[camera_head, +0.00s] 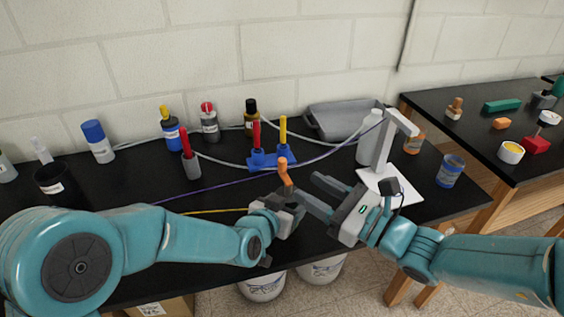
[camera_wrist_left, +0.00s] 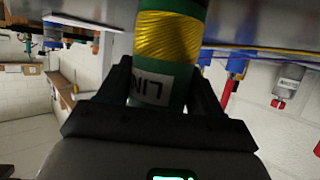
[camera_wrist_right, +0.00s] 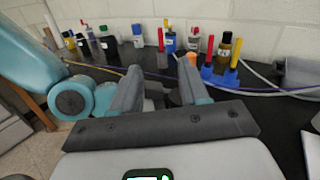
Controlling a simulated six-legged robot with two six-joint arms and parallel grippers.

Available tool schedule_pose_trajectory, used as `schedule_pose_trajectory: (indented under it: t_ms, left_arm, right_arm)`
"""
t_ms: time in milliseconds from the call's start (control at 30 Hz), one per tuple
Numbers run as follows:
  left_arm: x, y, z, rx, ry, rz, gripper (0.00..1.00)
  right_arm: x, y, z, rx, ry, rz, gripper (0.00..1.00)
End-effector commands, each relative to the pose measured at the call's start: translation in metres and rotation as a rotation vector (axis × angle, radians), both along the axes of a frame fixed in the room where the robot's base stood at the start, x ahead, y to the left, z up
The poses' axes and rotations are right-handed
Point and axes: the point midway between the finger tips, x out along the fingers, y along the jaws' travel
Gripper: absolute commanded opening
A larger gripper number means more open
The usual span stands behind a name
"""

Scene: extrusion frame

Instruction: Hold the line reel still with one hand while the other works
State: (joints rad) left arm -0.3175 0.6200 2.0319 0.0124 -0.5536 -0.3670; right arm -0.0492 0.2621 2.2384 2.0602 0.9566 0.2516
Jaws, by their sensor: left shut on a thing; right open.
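The line reel (camera_wrist_left: 172,35) shows in the left wrist view as a green cylinder wound with yellow line, with a partly covered white label. My left gripper (camera_head: 290,209) is shut on it, one finger on each side; the gripper mostly hides the reel in the head view. A yellow line (camera_head: 215,211) runs left from there across the table. An orange upright piece (camera_head: 285,172) stands just above my left gripper; I cannot tell whether it joins the reel. My right gripper (camera_head: 314,191) is open and empty, close to the right of the orange piece, pointing toward my left gripper.
A blue stand (camera_head: 262,161) with red and yellow posts is behind the grippers. Several bottles line the back. A grey tray (camera_head: 345,118) and a white stand (camera_head: 405,188) are at the right. A purple cable crosses the black table (camera_head: 120,183).

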Motion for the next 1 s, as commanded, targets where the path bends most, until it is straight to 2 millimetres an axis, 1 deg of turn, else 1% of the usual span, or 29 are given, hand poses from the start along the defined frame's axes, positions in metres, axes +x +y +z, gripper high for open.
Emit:
schedule_pose_trajectory:
  t_ms: [100, 200, 333, 400, 467, 567, 800, 900, 1000]
  left_arm:
    - [0.0, 0.0, 0.0, 0.0, -0.001, 0.0, 0.31]
    - [0.0, 0.0, 0.0, 0.0, -0.001, 0.0, 0.31]
    - [0.0, 0.0, 0.0, 0.0, -0.001, 0.0, 0.31]
    - [0.0, 0.0, 0.0, 0.0, -0.001, 0.0, 0.31]
    - [0.0, 0.0, 0.0, 0.0, -0.001, 0.0, 0.31]
    - [0.0, 0.0, 0.0, 0.0, -0.001, 0.0, 0.31]
    - [0.0, 0.0, 0.0, 0.0, -0.001, 0.0, 0.31]
    - [0.0, 0.0, 0.0, 0.0, -0.001, 0.0, 0.31]
    - [0.0, 0.0, 0.0, 0.0, -0.001, 0.0, 0.31]
  right_arm:
    - [0.015, -0.002, -0.015, 0.038, 0.05, -0.107, 0.45]
    - [0.023, -0.006, -0.026, 0.047, 0.082, -0.176, 0.45]
    - [0.029, -0.007, -0.034, 0.049, 0.105, -0.22, 0.45]
    - [0.034, -0.005, -0.035, 0.048, 0.106, -0.226, 0.45]
    - [0.04, 0.0, -0.035, 0.049, 0.107, -0.227, 0.45]
    - [0.055, 0.013, -0.036, 0.048, 0.107, -0.224, 0.45]
    - [0.096, 0.045, -0.035, 0.049, 0.106, -0.225, 0.45]
    - [0.108, 0.055, -0.035, 0.049, 0.107, -0.226, 0.45]
    - [0.117, 0.062, -0.035, 0.049, 0.107, -0.226, 0.45]
